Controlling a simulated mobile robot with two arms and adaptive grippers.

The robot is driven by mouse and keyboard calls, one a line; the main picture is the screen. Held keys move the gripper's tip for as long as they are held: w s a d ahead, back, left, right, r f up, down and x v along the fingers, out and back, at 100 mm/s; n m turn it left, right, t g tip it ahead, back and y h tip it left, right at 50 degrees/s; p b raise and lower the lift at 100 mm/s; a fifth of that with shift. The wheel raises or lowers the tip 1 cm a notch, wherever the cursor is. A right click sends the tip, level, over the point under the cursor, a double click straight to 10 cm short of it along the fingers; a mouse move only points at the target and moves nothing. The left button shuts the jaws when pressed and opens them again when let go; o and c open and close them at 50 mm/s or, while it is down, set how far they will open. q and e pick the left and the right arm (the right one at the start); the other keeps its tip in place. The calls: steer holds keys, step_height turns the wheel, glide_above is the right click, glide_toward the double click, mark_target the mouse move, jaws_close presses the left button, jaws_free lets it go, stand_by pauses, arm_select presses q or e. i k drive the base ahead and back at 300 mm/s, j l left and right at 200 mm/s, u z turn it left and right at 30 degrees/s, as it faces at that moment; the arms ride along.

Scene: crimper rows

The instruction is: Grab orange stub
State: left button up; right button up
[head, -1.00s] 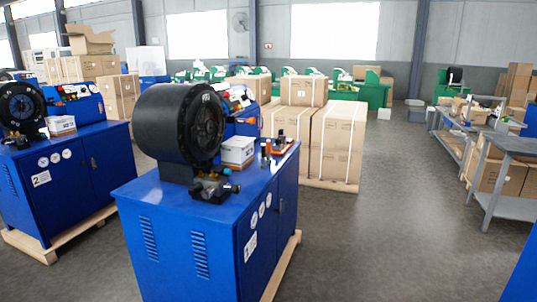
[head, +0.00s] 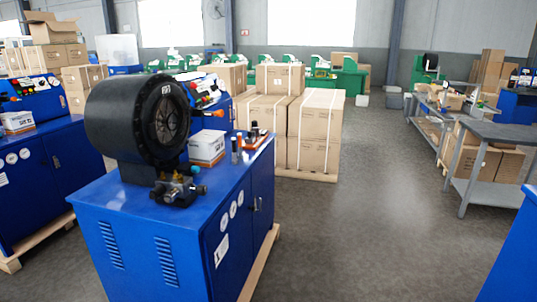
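No gripper of mine is in view. A blue crimper cabinet (head: 150,215) with a black round crimping head (head: 140,120) stands at the left centre. On its top, to the right of the head, is a small orange tray or block (head: 261,141) with small dark upright pieces (head: 254,129) at it. A small orange piece (head: 217,114) also shows against the blue control panel behind the white box. I cannot tell which orange thing is the stub.
A white box (head: 207,147) stands beside the crimping head. Another blue cabinet (head: 40,185) is at the left. Cardboard boxes (head: 315,120) on a pallet stand behind. A grey table (head: 495,135) is at the right. Open floor (head: 360,220) lies right of the crimper.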

mark_target(240, 156)
steer(key=i+l+u, duration=0.2)
steer(key=i+l, duration=0.2)
steer(key=i, duration=0.35)
steer(key=i+l+u, duration=0.2)
steer(key=i+l, duration=0.35)
steer(key=i, duration=0.15)
